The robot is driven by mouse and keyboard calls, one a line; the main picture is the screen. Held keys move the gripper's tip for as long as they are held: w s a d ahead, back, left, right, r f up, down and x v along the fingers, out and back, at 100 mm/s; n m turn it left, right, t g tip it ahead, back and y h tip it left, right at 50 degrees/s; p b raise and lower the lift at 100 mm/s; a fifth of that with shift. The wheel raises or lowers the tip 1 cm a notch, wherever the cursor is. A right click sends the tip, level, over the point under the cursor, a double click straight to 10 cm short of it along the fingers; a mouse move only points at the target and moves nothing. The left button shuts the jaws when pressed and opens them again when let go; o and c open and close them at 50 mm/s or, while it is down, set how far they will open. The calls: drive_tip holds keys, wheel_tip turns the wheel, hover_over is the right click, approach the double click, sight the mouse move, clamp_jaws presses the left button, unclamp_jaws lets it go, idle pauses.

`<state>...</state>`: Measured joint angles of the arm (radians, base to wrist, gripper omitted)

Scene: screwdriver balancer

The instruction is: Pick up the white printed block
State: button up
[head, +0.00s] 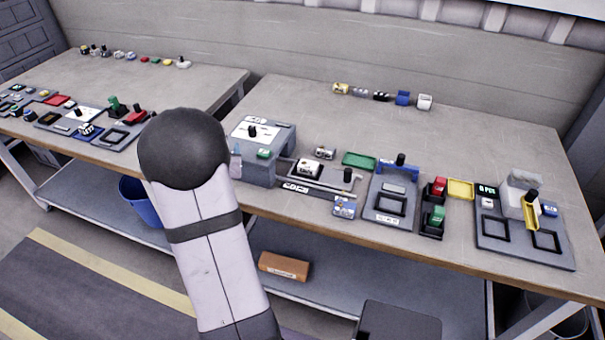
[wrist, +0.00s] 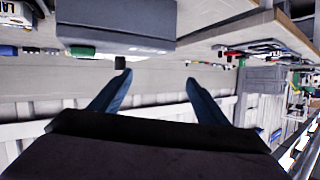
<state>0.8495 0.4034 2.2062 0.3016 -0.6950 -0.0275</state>
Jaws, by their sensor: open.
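A small white block (head: 424,102) stands at the right end of a row of small blocks at the back of the right table in the head view. Faint dark marks show on it, but it is too small to read. My gripper (wrist: 157,76) shows in the wrist view with its two blue fingers spread apart and nothing between them. In the head view my arm's pale link and dark joint stand in front of the tables, and the gripper does not show there. I cannot pick out the white block in the wrist view.
A blue block (head: 403,98) stands just left of the white block. A grey box fixture (head: 262,170), a green tray (head: 359,160) and a yellow tray (head: 461,189) line the front of the right table. The tabletop between these and the back row is mostly clear.

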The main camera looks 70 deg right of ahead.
sight(306, 168)
drive_tip(key=s+d+r+m+g+h+b, duration=0.15)
drive_tip(key=s+d+m+g+h, duration=0.3)
drive_tip(key=s+d, duration=0.75)
drive_tip(key=s+a+f+b, duration=0.1)
drive_tip(key=s+f, duration=0.1)
drive_tip(key=s+a+f+g+h+b, duration=0.1)
drive_tip(key=s+f+b, duration=0.1)
drive_tip(key=s, duration=0.1)
drive_tip(key=s+a+f+g+b, duration=0.1)
drive_tip(key=s+a+f+b, duration=0.1)
drive_tip(key=f, duration=0.1)
drive_tip(key=shift+s+f+m+h, duration=0.1)
drive_tip(key=shift+s+m+h, duration=0.15)
drive_tip(key=shift+s, duration=0.05)
drive_tip(key=shift+g, duration=0.25)
drive_tip(key=a+f, duration=0.1)
drive_tip(key=s+a+f+b, duration=0.1)
drive_tip(key=f, duration=0.1)
drive_tip(key=a+f, duration=0.1)
drive_tip(key=shift+s+a+f+b, duration=0.15)
drive_tip(key=shift+a+f+b, duration=0.25)
drive_tip(key=shift+s+d+r+p, duration=0.1)
drive_tip(key=shift+d+p, duration=0.3)
drive_tip(key=shift+d, duration=1.15)
drive_tip(key=shift+s+d+p, duration=0.1)
drive_tip(key=shift+d+p, duration=0.35)
drive_tip(key=shift+d, duration=1.7)
drive_tip(key=c, duration=1.3)
